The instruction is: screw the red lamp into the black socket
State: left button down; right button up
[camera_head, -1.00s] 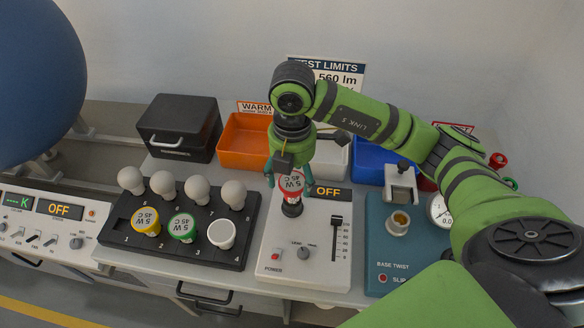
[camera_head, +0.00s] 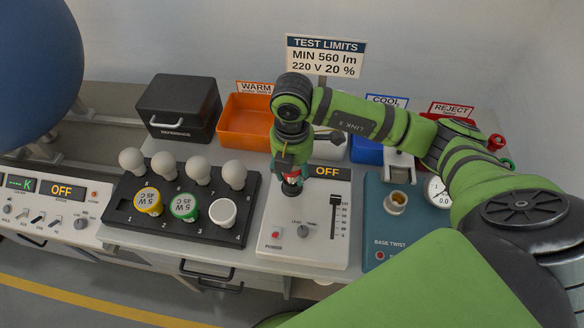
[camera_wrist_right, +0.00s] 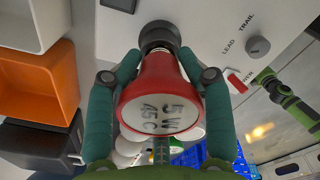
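The red lamp (camera_wrist_right: 160,80), with a white face marked 5W 45C, is between the fingers of my right gripper (camera_wrist_right: 160,62). The gripper is shut on it. In the head view, the gripper (camera_head: 290,172) points down and hides most of the lamp. The lamp's narrow end meets the black socket (camera_wrist_right: 158,34); how deep it sits in the socket cannot be told. The socket (camera_head: 291,189) stands on the white panel (camera_head: 270,215). My left gripper is not in view.
A black rack (camera_head: 120,208) to the left holds white bulbs and yellow, green and white lamps. An orange bin (camera_head: 232,140) and a blue bin (camera_head: 366,152) stand behind. A teal base-twist station (camera_head: 385,235) is to the right. A large blue sphere (camera_head: 35,65) fills the upper left.

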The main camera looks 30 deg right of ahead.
jog(key=shift+r, duration=0.1)
jog(key=shift+r+m+p, duration=0.2)
jog(key=shift+m+p, duration=0.25)
jog(key=shift+m, duration=0.25)
jog(key=m+p, duration=0.3)
jog(key=m, duration=0.4)
jog(key=shift+w+r+p, duration=0.1)
jog(key=shift+r+p, duration=0.05)
jog(key=shift+p, duration=0.2)
jog(key=m+p, duration=0.5)
jog(key=p, duration=0.4)
jog(key=shift+a+r+m, duration=0.1)
jog(key=shift+m, duration=0.3)
jog(key=shift+w+f+m+p, duration=0.15)
jog(key=shift+f+m+p, duration=0.15)
jog(key=shift+m+p, duration=0.1)
jog(key=shift+d, duration=0.2)
jog(key=o, duration=1.1)
jog(key=shift+s, duration=0.2)
jog(key=shift+f, duration=0.1)
